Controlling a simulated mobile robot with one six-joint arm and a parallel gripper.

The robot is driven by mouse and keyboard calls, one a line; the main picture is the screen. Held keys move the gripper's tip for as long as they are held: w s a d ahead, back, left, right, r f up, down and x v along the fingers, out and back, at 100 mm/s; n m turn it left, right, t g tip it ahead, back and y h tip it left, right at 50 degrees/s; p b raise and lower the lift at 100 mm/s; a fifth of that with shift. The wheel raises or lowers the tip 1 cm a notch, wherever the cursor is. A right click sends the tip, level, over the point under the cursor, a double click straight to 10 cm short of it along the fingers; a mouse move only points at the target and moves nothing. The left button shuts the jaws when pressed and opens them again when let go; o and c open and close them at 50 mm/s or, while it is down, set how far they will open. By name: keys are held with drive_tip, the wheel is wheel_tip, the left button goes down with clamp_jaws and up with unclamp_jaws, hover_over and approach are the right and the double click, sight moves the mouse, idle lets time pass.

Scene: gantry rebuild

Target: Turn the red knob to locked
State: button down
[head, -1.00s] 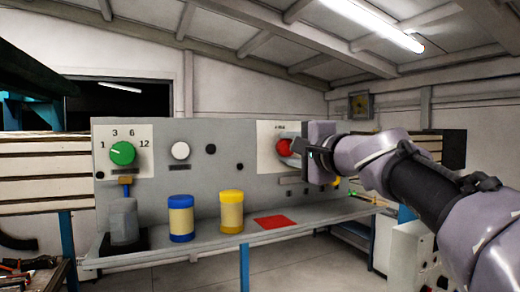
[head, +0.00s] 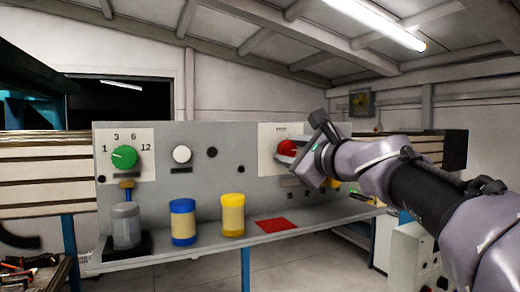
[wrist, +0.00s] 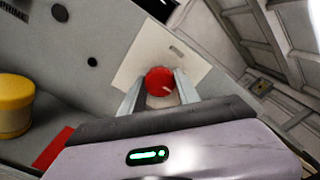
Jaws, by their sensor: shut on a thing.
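The red knob (head: 287,148) sits on a white plate (head: 266,139) at the right of the grey panel. In the wrist view the red knob (wrist: 160,82) shows between the two fingers, with a pale pointer mark toward its lower right. My gripper (head: 298,152) reaches it from the right and is shut on it; in the wrist view my gripper (wrist: 159,86) has one finger on each side of the knob. In the head view the gripper is tilted and hides part of the knob and plate. The lettering on the plate is too small to read.
A green knob (head: 124,157) and a white knob (head: 181,154) are on the panel's left. A grey jar (head: 126,225), a blue-and-yellow jar (head: 183,222) and a yellow jar (head: 232,215) stand on the shelf. A red square (head: 275,225) lies right of them.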

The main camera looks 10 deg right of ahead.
drive_tip(key=shift+r+m, duration=0.2)
drive_tip(key=shift+m, duration=0.2)
drive_tip(key=c, duration=1.1)
unclamp_jaws()
drive_tip(key=shift+o, duration=1)
drive_tip(key=shift+w+f, duration=0.15)
drive_tip(key=shift+w, duration=0.05)
drive_tip(key=shift+s, duration=0.1)
